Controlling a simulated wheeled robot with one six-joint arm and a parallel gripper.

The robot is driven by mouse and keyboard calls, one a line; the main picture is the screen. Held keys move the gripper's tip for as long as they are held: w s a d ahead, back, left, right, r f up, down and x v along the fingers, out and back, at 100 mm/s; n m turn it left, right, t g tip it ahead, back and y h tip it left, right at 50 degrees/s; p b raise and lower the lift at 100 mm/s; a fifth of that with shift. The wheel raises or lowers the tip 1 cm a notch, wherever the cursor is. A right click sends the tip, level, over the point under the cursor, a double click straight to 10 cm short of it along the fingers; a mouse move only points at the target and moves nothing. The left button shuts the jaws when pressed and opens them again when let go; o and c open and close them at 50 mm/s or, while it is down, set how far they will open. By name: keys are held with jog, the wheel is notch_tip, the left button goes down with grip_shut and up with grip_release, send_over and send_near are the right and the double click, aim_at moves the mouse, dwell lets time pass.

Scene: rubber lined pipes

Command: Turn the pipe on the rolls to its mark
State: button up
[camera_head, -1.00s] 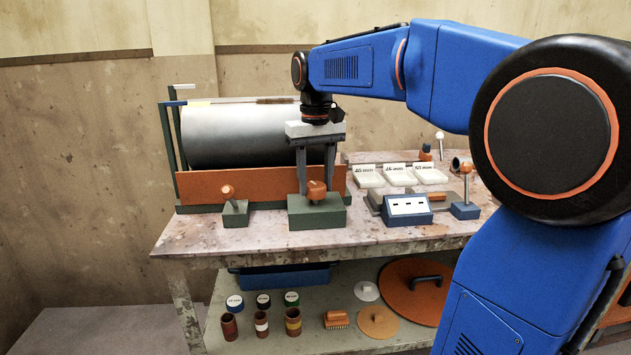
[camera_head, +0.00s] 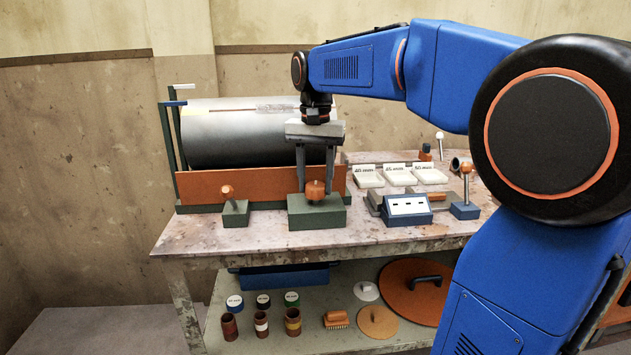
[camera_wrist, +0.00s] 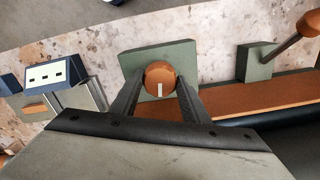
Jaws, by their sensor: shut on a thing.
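The big grey pipe (camera_head: 250,140) lies level in an orange-fronted roll stand (camera_head: 245,187) at the back left of the bench. A thin reddish line (camera_head: 232,109) and a pale patch (camera_head: 277,108) show along its upper side. A white-tipped arm (camera_head: 183,87) and a blue-tipped arm (camera_head: 173,103) stand at its left end. My gripper (camera_head: 315,187) points down, shut on the orange knob (camera_head: 316,191) of a green box (camera_head: 317,215) before the stand. In the wrist view the knob (camera_wrist: 160,76) sits between both fingers, its white stroke towards my palm.
An orange-topped lever on a green block (camera_head: 236,207) stands left of the knob box. To the right are a blue socket box (camera_head: 408,206), labelled white trays (camera_head: 398,176) and a ball-topped lever (camera_head: 466,190). The shelf below holds cups, lids and a brush.

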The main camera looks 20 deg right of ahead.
aim_at(316, 185)
dwell(0.3)
jog(key=o, duration=1.1)
jog(key=shift+c, duration=0.2)
jog(key=shift+r, duration=0.15)
notch_tip(316, 185, up, 17)
jog(key=s+f+n+t, duration=0.1)
jog(key=s+f+n, duration=0.1)
jog(key=s+f, duration=0.6)
jog(key=s+a+f+n+t, duration=0.1)
jog(key=s+f+n+t, duration=0.1)
jog(key=s+f, duration=0.6)
jog(key=s+f+n+t, duration=0.1)
jog(key=s+f+n, duration=0.2)
jog(key=s+f, duration=0.6)
notch_tip(316, 185, down, 9)
jog(key=shift+a+f+t, duration=0.2)
jog(key=shift+t, duration=0.2)
